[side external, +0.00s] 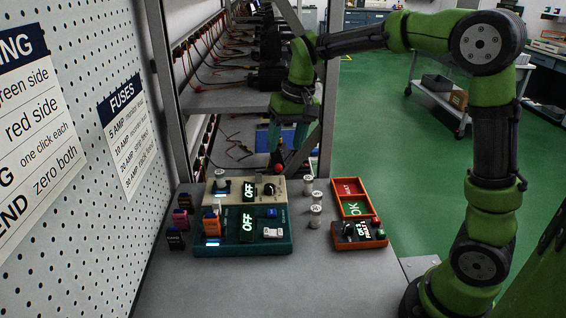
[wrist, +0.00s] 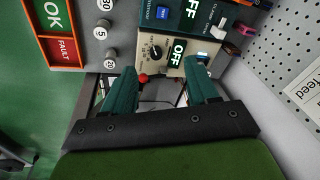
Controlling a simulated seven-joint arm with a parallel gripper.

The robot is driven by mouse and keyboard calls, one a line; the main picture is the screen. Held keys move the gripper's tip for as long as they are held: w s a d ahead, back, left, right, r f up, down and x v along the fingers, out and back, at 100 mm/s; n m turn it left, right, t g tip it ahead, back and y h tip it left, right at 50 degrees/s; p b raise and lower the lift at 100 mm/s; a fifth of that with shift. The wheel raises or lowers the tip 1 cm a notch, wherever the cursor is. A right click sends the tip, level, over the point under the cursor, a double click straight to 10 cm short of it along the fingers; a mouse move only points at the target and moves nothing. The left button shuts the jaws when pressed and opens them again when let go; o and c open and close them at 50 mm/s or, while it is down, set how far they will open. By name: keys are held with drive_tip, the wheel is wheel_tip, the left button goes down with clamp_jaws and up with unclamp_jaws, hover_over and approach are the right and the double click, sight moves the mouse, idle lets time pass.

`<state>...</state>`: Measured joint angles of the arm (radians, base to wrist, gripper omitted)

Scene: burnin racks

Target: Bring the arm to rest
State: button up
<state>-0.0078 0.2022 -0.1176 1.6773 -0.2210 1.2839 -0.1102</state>
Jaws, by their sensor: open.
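My green arm reaches over the back of the bench, and my gripper (wrist: 163,78) shows in the wrist view with its two teal fingers apart and nothing between them. The beige unit (side external: 247,203) has a dial and a display reading OFF. The teal unit (side external: 271,245) in front of it also reads OFF. Both show again in the wrist view, the beige one (wrist: 146,55) just beyond my fingertips.
An orange tray (side external: 335,190) with FAULT and OK sections stands to the right, with several numbered white cylinders (side external: 316,210) beside it. A small orange box (side external: 345,242) with a lit display is in front. Small coloured blocks (side external: 175,240) lie at left. Shelving (side external: 230,100) rises behind.

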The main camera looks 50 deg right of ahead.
drive_tip(key=s+a+r+t, duration=0.1)
drive_tip(key=s+a+t, duration=0.1)
drive_tip(key=s, duration=0.7)
drive_tip(key=s+a+r+t+y, duration=0.1)
drive_tip(key=s+a+t, duration=0.2)
drive_tip(key=s, duration=0.7)
drive_tip(key=shift+a+r+n, duration=0.2)
drive_tip(key=shift+n, duration=0.1)
drive_tip(key=shift+s, duration=0.1)
drive_tip(key=shift+c, duration=0.4)
